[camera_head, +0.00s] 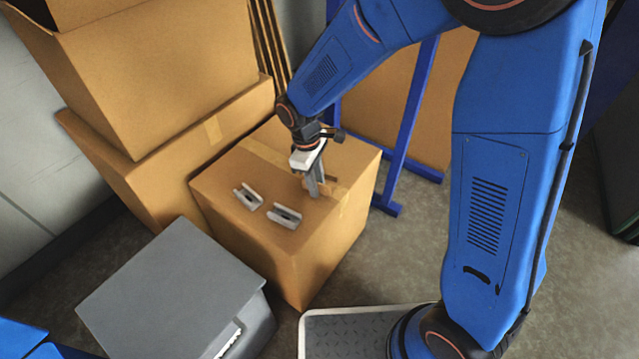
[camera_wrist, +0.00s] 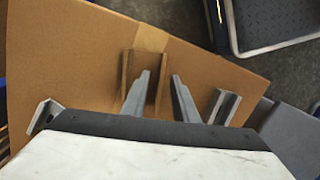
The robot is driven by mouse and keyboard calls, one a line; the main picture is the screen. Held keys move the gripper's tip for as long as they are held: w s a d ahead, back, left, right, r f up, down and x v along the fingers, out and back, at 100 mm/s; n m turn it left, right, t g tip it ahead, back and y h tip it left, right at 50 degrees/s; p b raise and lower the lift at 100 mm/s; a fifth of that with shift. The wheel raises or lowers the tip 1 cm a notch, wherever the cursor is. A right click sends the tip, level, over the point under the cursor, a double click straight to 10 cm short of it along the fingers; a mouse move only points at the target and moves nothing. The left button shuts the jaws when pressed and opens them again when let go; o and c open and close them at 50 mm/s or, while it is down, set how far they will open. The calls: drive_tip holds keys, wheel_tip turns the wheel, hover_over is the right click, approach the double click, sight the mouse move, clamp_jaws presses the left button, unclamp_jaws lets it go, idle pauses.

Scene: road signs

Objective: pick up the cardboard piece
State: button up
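The cardboard piece (camera_wrist: 153,62) is a small brown channel with raised sides. It lies on top of a large cardboard box (camera_head: 290,262), near a strip of tape. In the head view my gripper (camera_head: 315,191) points down over the box top and hides most of the piece. In the wrist view my gripper (camera_wrist: 160,75) is open, with a clear gap between its fingers. The left finger overlaps the piece in the picture, and the right finger appears just past its right side. I cannot tell whether either finger touches it.
Two grey metal channels (camera_head: 248,196) (camera_head: 285,215) lie on the same box top, left of my gripper. Bigger cardboard boxes (camera_head: 165,75) are stacked behind at left. A grey bin (camera_head: 170,290) stands in front. Blue frame posts (camera_head: 408,120) rise behind right.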

drive_tip(key=shift+f, duration=0.1)
clamp_jaws()
idle(0.3)
